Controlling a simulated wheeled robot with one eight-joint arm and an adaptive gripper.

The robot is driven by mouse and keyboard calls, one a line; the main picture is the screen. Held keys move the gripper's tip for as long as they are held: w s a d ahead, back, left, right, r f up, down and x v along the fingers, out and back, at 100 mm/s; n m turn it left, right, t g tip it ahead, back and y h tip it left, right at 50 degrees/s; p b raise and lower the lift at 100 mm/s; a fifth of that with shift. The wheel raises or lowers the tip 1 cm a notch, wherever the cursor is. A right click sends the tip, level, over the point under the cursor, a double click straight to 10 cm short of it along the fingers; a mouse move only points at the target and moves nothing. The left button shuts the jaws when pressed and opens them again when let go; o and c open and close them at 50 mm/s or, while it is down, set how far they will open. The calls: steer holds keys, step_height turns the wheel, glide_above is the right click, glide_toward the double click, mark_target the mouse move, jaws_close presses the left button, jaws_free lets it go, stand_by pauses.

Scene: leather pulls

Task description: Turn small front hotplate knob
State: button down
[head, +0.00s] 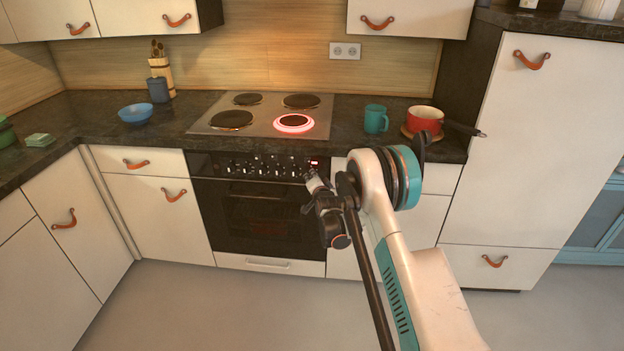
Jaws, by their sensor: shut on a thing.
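The cooktop (262,121) has several dark hotplates. The small front right hotplate (294,121) has a bright red glowing ring around it. Below it, the oven's black control panel carries a row of small light-marked knobs (264,171). My gripper (310,177) is at the right end of this row, in front of the panel, with its fingers shut on a knob. The gripper hides that knob, so its angle cannot be seen.
A small red display (314,163) glows just above my gripper. A teal mug (376,119) and a red pan (425,119) stand on the counter to the right. A blue bowl (135,113) stands on the left. The floor (190,305) in front is clear.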

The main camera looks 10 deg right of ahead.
steer(key=n, duration=0.1)
steer(key=n+g+h, duration=0.1)
steer(key=n+h, duration=0.1)
steer(key=n, duration=0.1)
steer(key=shift+a+r+g, duration=0.15)
steer(key=shift+a+g, duration=0.1)
steer(key=shift+g, duration=0.05)
steer(key=n+g+h, duration=0.1)
steer(key=n+h, duration=0.1)
steer(key=n, duration=0.1)
steer(key=shift+w+a, duration=0.1)
steer(key=shift+a, duration=0.05)
steer(key=shift+n+h, duration=0.3)
steer(key=shift+n, duration=0.1)
steer(key=c, duration=1.7)
jaws_free()
steer(key=shift+o, duration=0.2)
steer(key=shift+r, duration=0.1)
steer(key=v, duration=1.2)
